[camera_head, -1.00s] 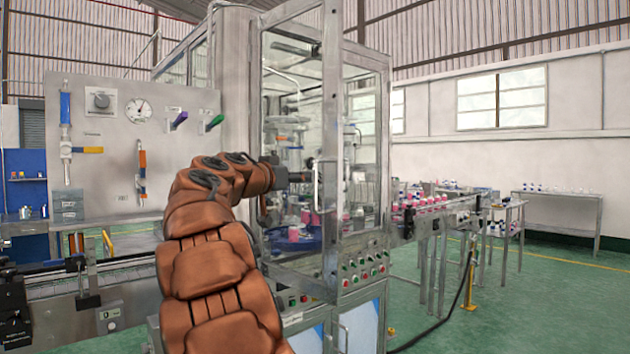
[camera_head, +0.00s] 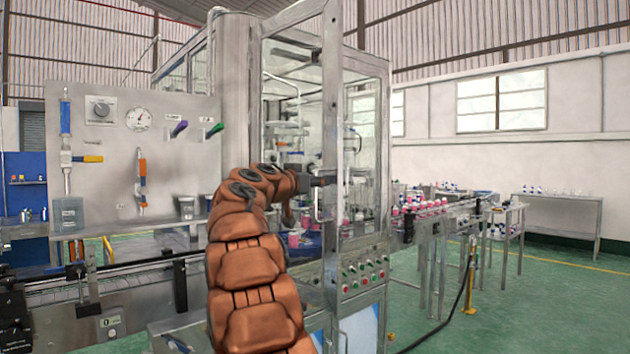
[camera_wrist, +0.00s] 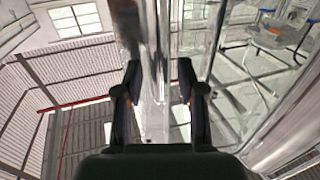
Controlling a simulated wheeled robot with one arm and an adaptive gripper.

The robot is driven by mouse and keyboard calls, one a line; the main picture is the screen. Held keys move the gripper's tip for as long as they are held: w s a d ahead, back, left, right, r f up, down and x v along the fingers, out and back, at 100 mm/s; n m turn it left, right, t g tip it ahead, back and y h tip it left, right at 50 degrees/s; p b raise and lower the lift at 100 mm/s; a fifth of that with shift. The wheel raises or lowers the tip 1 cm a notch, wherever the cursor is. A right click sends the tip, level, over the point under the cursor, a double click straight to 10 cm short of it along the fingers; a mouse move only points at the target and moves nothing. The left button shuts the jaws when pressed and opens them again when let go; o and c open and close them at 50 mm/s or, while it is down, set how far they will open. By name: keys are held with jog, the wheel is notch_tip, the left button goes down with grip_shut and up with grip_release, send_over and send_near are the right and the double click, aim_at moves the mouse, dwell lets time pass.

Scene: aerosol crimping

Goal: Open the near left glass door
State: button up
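The near left glass door (camera_head: 290,100) is a tall clear pane in a metal frame on the front left of the machine cabinet. I cannot tell whether either finger touches the handle.
A grey panel (camera_head: 105,140) with a gauge and valves stands left of the cabinet. A conveyor (camera_head: 120,277) runs in from the left. Red and green buttons (camera_head: 365,275) sit below the glass. Another conveyor with pink-filled bottles (camera_head: 430,207) leads right. Green floor (camera_head: 560,300) is open at right.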

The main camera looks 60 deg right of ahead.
grip_shut()
dwell(0.7)
